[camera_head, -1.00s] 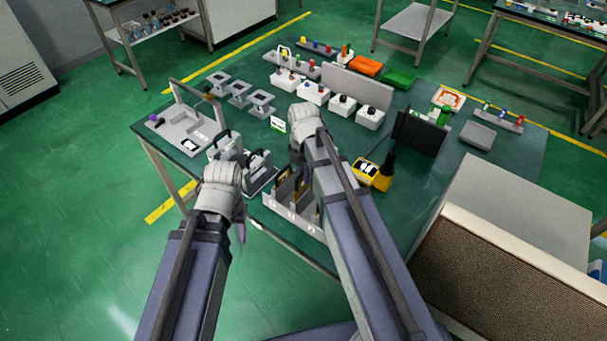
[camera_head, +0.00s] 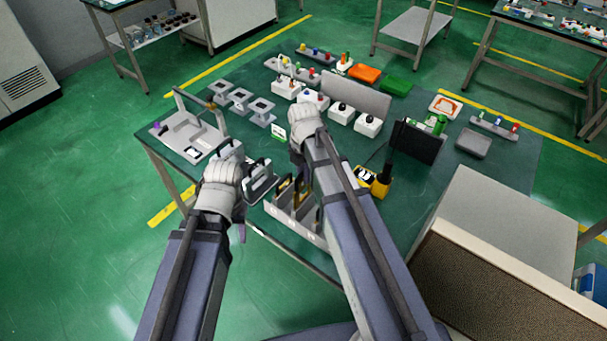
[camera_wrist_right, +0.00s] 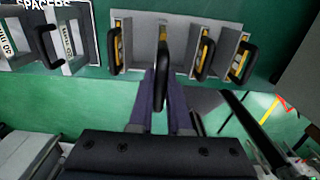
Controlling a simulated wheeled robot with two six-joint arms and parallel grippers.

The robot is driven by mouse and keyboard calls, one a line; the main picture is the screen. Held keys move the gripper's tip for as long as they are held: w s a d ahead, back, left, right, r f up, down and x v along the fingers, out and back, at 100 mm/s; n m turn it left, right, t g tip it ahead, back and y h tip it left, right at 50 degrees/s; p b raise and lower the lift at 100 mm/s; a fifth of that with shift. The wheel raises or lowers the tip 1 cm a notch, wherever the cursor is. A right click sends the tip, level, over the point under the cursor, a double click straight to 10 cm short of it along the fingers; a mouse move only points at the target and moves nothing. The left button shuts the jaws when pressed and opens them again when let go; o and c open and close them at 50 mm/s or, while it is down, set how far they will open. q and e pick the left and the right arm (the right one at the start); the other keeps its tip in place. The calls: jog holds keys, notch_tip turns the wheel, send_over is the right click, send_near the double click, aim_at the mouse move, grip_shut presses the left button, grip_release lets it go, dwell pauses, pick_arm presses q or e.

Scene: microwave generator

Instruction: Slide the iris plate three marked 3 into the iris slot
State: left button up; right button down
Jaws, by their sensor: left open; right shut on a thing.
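A grey rack (camera_head: 283,217) stands at the table's near edge, below my right arm. It holds upright plates with black handles and yellow markings, and it also shows in the right wrist view (camera_wrist_right: 183,22). My right gripper (camera_wrist_right: 160,82) is shut on the black handle of one plate (camera_wrist_right: 163,52), in front of the rack's middle. I cannot read that plate's number or tell whether it still sits in the rack. In the head view my right gripper (camera_head: 301,145) is mostly hidden by its wrist. My left gripper (camera_head: 226,195) is open near the spacer holder. I cannot identify the iris slot.
The spacer holder (camera_wrist_right: 88,58) is left of the rack. A grey fixture with a raised frame (camera_head: 174,143) lies at the table's left. White boxes (camera_head: 340,113), a black upright panel (camera_head: 416,141) and a yellow meter (camera_head: 367,186) stand beyond. A large box (camera_head: 500,215) is at right.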

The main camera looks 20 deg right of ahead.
pick_arm(q)
jog(key=shift+r+p, duration=1.2)
jog(key=shift+r, duration=0.2)
pick_arm(e)
jog(key=shift+r, duration=1.35)
